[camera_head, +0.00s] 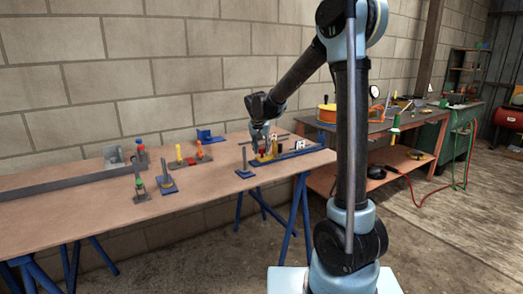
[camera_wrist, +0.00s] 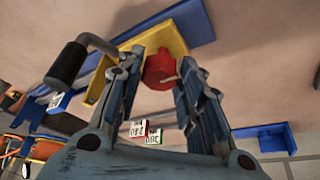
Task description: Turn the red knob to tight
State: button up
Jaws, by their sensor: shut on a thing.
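The red knob (camera_wrist: 159,71) sits against a yellow bracket (camera_wrist: 173,39) on a blue base plate (camera_wrist: 200,18) in the wrist view. My gripper (camera_wrist: 160,66) has one finger on each side of the knob and is shut on it. A white line shows on the knob. In the head view my gripper (camera_head: 262,140) points down at the fixture near the right end of the table, where the knob is small and partly hidden. A red-edged tag (camera_wrist: 137,129) and a green-edged tag (camera_wrist: 153,137) show between the fingers; I cannot tell the knob's turn position.
A black-handled crank lever (camera_wrist: 66,64) stands close to my left finger in the wrist view. Other fixtures with coloured knobs (camera_head: 190,160) stand left along the wooden table (camera_head: 90,215). A blue bracket (camera_wrist: 265,138) lies to the right of my fingers.

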dwell(0.4)
jog(key=o, duration=1.1)
jog(key=shift+r, duration=0.1)
jog(key=v, duration=1.1)
jog(key=shift+s+a+r, duration=0.1)
jog(key=shift+s+r, duration=0.1)
jog(key=shift+r, duration=0.1)
